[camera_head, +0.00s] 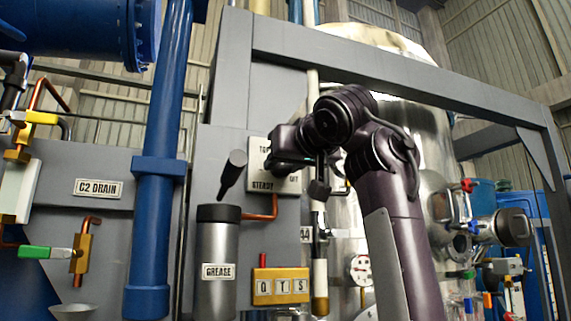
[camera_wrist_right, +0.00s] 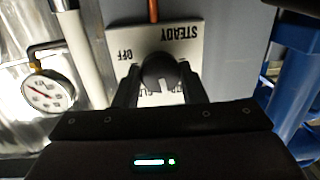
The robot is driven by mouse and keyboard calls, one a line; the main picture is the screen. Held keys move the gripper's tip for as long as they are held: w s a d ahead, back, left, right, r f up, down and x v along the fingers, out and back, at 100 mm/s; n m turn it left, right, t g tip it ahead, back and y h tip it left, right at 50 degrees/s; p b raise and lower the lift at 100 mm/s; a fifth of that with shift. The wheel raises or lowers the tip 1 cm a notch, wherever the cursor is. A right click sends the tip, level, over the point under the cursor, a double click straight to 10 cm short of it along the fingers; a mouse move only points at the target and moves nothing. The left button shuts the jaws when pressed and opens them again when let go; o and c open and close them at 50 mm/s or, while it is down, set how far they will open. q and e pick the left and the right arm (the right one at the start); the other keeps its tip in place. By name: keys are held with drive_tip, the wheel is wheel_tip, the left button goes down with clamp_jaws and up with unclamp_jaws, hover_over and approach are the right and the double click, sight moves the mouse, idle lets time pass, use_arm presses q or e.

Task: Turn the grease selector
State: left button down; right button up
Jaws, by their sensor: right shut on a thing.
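The grease selector is a round dark knob (camera_wrist_right: 158,72) on a pale plate (camera_wrist_right: 125,70) in the right wrist view. The plate reads STEADY and OFF; a further label at its lower edge is mostly covered by my fingers. A pale mark on the knob points down in that view. My right gripper (camera_wrist_right: 160,88) is shut on the knob, one finger on each side. In the head view the plate (camera_head: 257,184) is partly hidden behind my right gripper (camera_head: 273,160), and the knob is hidden. My left gripper is not in view.
A grey GREASE canister (camera_head: 217,250) with a black lever (camera_head: 233,170) above it stands left of the plate. A yellow block marked Q T S (camera_head: 280,286) sits below. A blue pipe (camera_head: 160,150) runs at left; a pressure gauge (camera_wrist_right: 47,92) is near the gripper.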

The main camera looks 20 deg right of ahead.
drive_tip(key=shift+n, duration=1.7)
drive_tip(key=o, duration=1)
drive_tip(key=shift+a, duration=0.1)
